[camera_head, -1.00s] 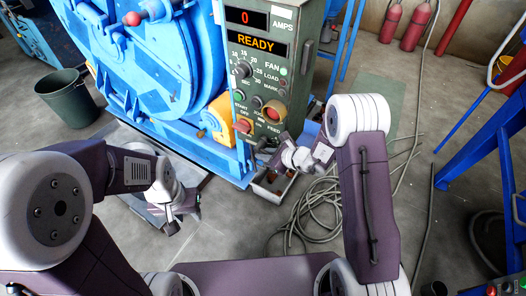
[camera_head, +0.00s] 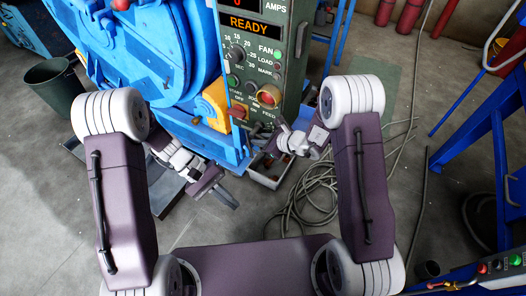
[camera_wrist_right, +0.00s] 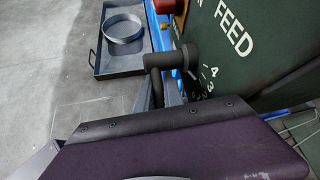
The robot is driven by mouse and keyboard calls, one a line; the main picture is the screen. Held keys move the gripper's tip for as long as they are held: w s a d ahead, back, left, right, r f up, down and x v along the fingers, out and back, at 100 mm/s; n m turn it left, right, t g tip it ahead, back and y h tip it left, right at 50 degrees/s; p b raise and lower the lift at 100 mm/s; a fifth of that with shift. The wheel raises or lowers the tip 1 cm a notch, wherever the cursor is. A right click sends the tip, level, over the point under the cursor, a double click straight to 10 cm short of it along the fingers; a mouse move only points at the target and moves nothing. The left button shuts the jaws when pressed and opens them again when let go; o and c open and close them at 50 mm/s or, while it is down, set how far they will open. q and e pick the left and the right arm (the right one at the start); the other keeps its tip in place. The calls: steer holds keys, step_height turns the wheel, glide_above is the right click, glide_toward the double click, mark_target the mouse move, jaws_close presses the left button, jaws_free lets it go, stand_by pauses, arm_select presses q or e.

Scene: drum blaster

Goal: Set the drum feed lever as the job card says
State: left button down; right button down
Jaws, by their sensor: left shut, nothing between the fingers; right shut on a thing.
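The drum feed lever (camera_wrist_right: 168,61) is a dark bent bar on the green control panel (camera_wrist_right: 245,50), beside the FEED label. White scale marks with a 4 and a 3 show beside it. My right gripper (camera_head: 277,133) is at the panel's lower edge, shut on the lever; in the right wrist view its purple body covers the lever's lower end and part of the scale. The lever's exact setting is hidden. My left gripper (camera_head: 226,196) is shut and empty, low in front of the blue machine. I cannot make out a job card.
The display (camera_head: 250,25) reads READY. A red button (camera_head: 267,95) and a dial (camera_head: 236,53) are on the panel. A grey tray with a metal ring (camera_wrist_right: 123,25) lies on the floor. Coiled cable (camera_head: 312,200) lies right of the tray. A dark bin (camera_head: 55,85) stands left.

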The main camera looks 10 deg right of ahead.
arm_select(q)
steer(key=w+d+f+n+t+h, duration=0.4)
steer(key=w+d+h, duration=0.3)
steer(key=w+h, duration=0.25)
steer(key=w+a+f+n+t+h, duration=0.3)
steer(key=w+a+f+n+t, duration=0.25)
steer(key=t, duration=0.65)
steer(key=w+d+r, duration=0.2)
steer(key=d+r, duration=0.6)
steer(key=d, duration=0.2)
steer(key=shift+w, duration=0.35)
steer(key=shift+d+n, duration=0.1)
steer(key=shift+n, duration=0.15)
